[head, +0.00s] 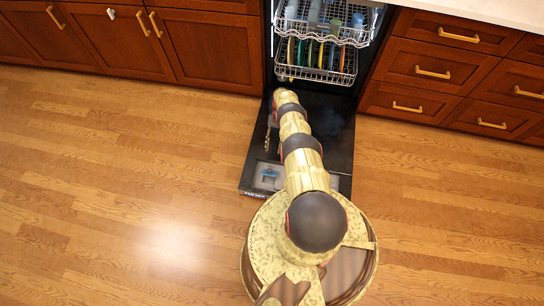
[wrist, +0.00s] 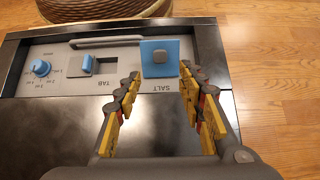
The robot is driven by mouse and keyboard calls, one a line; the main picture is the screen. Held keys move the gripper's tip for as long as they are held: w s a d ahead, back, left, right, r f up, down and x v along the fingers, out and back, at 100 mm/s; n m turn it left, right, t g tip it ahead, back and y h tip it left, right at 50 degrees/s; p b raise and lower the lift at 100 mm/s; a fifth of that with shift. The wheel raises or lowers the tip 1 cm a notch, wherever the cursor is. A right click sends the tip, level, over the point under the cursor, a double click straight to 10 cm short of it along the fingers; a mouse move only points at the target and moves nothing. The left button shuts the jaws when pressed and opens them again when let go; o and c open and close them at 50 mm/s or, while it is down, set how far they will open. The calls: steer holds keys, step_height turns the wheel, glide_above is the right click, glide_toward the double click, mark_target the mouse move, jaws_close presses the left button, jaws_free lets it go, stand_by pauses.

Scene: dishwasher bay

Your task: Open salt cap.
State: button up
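The salt cap (wrist: 153,58), a blue square plate with a grey knob in its middle, lies on the grey panel of the lowered dishwasher door (wrist: 60,125). The upside-down word SALT stands beside it. My gripper (wrist: 160,73) is open, its two yellow-and-black fingers apart and empty. In the wrist view its fingertips appear at either side of the cap's near edge; I cannot tell how high above the panel they are. In the head view my arm hides much of the door, and a small blue part (head: 268,174) shows on its panel.
Next to the salt cap are a TAB compartment with a blue slider (wrist: 87,65) and a blue dial (wrist: 40,68). Racks with dishes (head: 318,60) stand inside the dishwasher. Drawers (head: 430,72) and cabinets (head: 215,50) flank it. The wooden floor around is clear.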

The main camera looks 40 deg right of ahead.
steer(key=shift+v, duration=0.85)
